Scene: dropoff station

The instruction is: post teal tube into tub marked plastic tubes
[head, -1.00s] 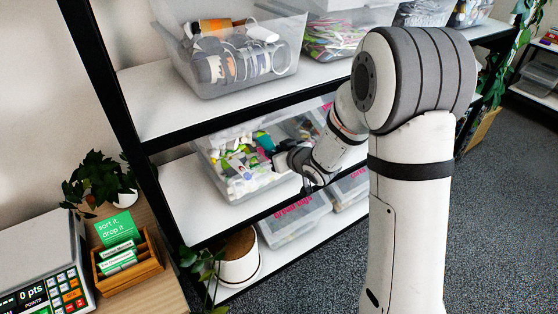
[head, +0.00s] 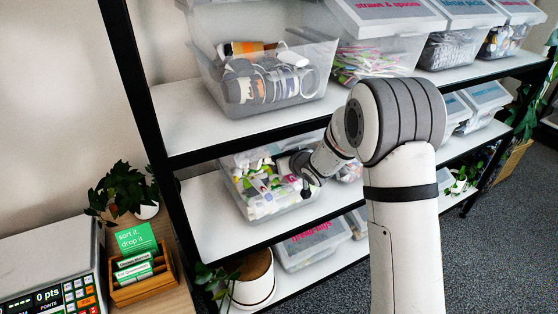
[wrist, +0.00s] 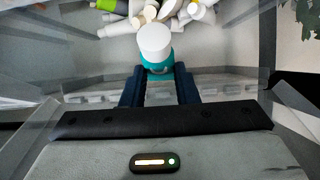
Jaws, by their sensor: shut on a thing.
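The teal tube (wrist: 160,73) with a white cap is between the two dark fingers of my gripper (wrist: 160,90) in the wrist view. My gripper is shut on it, with the cap pointing away from the palm. In the head view my gripper (head: 305,177) is over the open clear tub (head: 285,207) on the middle shelf, and the tube is hidden there. The tub holds many white, green and dark tubes. Several white tubes and one with a green end lie beyond the cap in the wrist view. No label is readable on this tub.
An open tub of cups and rolls (head: 225,100) stands on the shelf above. The straws-and-spoons tub (head: 385,55) is to its right. A lidded tub (head: 305,250) sits on the shelf below. A scale (head: 45,250), a card box (head: 145,288) and plants are at the left.

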